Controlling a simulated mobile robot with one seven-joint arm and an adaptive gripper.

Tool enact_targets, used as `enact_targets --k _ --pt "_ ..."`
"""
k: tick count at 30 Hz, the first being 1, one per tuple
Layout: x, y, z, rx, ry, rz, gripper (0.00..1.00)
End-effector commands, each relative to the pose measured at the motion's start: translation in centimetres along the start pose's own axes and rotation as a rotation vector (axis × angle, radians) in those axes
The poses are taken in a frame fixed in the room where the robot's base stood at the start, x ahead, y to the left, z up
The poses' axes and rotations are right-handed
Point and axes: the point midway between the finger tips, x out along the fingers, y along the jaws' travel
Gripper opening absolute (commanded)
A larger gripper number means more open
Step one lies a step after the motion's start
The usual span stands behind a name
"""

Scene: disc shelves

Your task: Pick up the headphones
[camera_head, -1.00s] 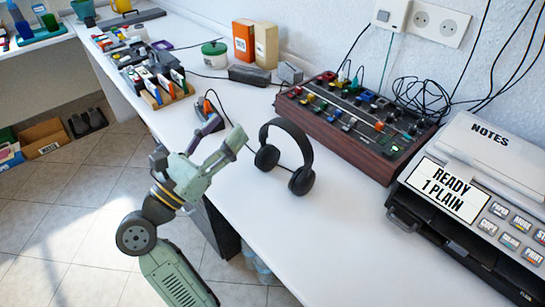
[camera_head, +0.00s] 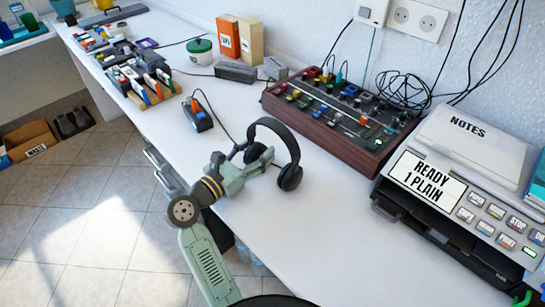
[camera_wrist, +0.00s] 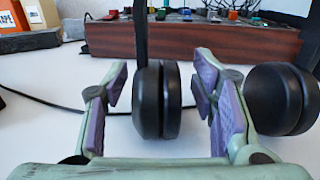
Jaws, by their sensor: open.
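The black headphones (camera_head: 291,146) stand on the white table with the band arched upward and the ear cups down. My gripper (camera_head: 254,163) reaches in from the left at the near ear cup and partly hides it. In the wrist view my gripper (camera_wrist: 158,100) is open, with purple pads on both fingers. One ear cup (camera_wrist: 155,100) is between the fingers, with a visible gap to the left finger; contact on the right side is hard to tell. The other ear cup (camera_wrist: 279,98) is outside, to the right of the right finger.
A wood-sided mixer (camera_head: 340,117) stands behind the headphones, and a printer (camera_head: 455,190) is at right. A small dark device with an orange plug (camera_head: 198,115) and its cable lie close at left. The tabletop in front of the printer is clear.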

Motion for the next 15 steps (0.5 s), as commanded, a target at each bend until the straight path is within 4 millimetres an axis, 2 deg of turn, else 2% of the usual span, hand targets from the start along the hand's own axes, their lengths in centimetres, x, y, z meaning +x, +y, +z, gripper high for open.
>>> enact_targets --k 3,6,15 --pt "1.9 0.1 0.0 -0.002 0.000 -0.002 0.53" --pt "2.9 0.1 -0.1 0.000 0.000 -0.001 0.53" --pt "3.2 0.2 -0.2 0.000 -0.001 0.001 0.51"
